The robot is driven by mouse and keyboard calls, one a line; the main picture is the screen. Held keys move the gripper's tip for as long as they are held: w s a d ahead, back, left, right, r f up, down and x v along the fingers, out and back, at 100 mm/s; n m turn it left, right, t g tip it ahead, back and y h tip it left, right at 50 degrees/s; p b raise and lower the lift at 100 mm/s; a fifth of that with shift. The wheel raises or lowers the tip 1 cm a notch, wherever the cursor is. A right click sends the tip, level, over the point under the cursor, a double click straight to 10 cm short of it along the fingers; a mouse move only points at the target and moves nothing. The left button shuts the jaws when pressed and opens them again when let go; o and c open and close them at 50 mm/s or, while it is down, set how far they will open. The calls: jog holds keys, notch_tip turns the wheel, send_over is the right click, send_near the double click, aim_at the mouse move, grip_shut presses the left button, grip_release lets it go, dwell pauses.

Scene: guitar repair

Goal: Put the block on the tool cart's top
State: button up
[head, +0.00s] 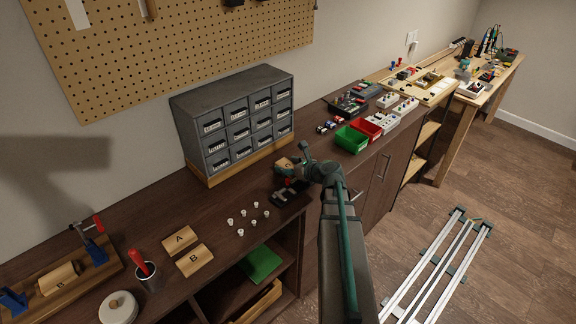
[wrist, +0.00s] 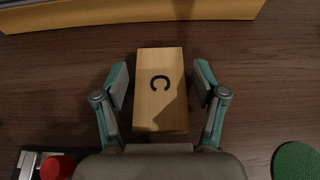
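A wooden block marked C (wrist: 160,100) lies on the dark bench top. My gripper (wrist: 160,82) is open, with one finger on each side of the block and a gap showing on both sides. In the head view the block (head: 283,163) is partly hidden by my gripper (head: 296,166), close in front of the drawer cabinet. Other wooden blocks marked A (head: 179,240) and B (head: 195,260) lie farther left on the bench. I cannot make out a tool cart in either view.
The grey drawer cabinet (head: 235,120) stands behind the block on a wooden base (wrist: 120,12). A black tray with a red part (wrist: 57,168) and a green disc (wrist: 297,162) are nearby. Several small white knobs (head: 242,220) and green and red bins (head: 351,139) are on the bench.

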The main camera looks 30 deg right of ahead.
jog(key=shift+r, duration=0.15)
jog(key=shift+s+r, duration=0.1)
jog(key=b+v, duration=0.1)
jog(key=v, duration=0.9)
jog(key=shift+s+d+r+b, duration=0.1)
jog(key=shift+s+b, duration=0.25)
jog(key=shift+s, duration=0.05)
jog(key=shift+o, duration=0.5)
jog(key=shift+s+d+r, duration=0.1)
jog(key=shift+s+r, duration=0.15)
jog(key=shift+s, duration=0.2)
jog(key=shift+w, duration=0.1)
